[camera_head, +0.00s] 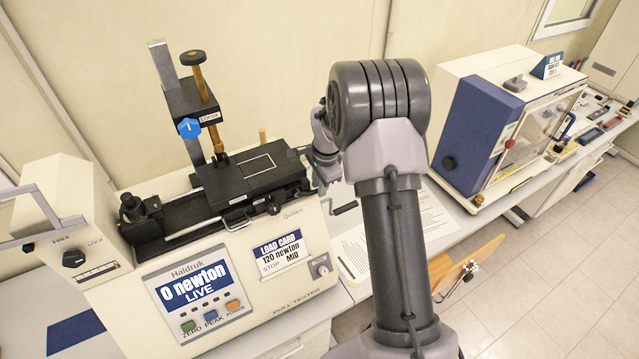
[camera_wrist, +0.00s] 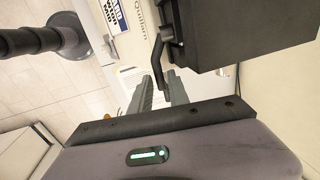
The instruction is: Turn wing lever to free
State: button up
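A small black knob (camera_head: 73,258) sits between the printed words FREE and LOCK on the left end of the cream pull tester (camera_head: 130,325). Which word it points at is too small to tell. A grey bar lever (camera_head: 42,207) stands out above it.
The crank (camera_head: 345,208) juts from the tester's right side. A blue knob (camera_head: 188,128) sits on the upright post by the label LOOSE. Papers (camera_head: 425,225) lie on the bench. A blue and white cabinet machine (camera_head: 475,135) stands at right.

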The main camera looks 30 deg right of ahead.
grip_shut()
jog(key=shift+s, duration=0.1)
dwell(1.3)
